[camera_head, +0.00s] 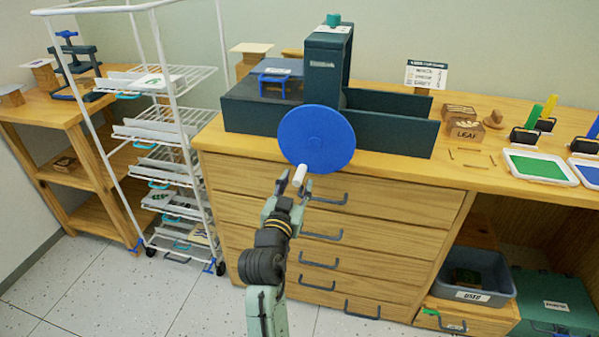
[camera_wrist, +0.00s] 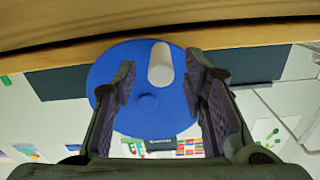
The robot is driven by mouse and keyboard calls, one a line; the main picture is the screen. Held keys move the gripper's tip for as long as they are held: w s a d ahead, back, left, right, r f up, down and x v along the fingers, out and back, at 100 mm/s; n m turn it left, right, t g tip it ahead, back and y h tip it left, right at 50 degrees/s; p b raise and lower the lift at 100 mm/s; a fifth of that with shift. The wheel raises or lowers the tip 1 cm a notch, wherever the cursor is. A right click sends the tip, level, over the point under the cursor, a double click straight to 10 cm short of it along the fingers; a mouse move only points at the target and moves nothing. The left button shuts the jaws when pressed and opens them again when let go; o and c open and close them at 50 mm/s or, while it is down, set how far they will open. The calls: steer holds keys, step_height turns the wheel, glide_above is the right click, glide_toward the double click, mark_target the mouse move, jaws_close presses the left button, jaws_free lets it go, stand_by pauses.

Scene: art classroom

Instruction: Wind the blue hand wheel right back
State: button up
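The blue hand wheel (camera_head: 325,139) is a flat disc on the front of a dark teal press (camera_head: 326,68) on the counter. Its white handle (camera_head: 300,174) sticks out near the wheel's lower edge. My gripper (camera_head: 293,185) is in front of the wheel at its lower edge, with its fingers apart around the handle. In the wrist view, the handle (camera_wrist: 160,66) lies between the two open fingers, nearer the right one, with a gap on the left. I cannot tell whether the right finger touches the handle.
A white wire drying rack (camera_head: 160,135) stands left of the counter. Wooden drawers with dark handles (camera_head: 325,198) lie below the wheel, close to my gripper. Stamp blocks (camera_head: 465,131) and a green ink pad (camera_head: 540,167) sit to the right on the counter.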

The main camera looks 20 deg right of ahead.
mark_target(299, 175)
steer(key=shift+p+x, duration=0.35)
steer(key=shift+x, duration=1.85)
steer(key=shift+c, duration=0.2)
jaws_close()
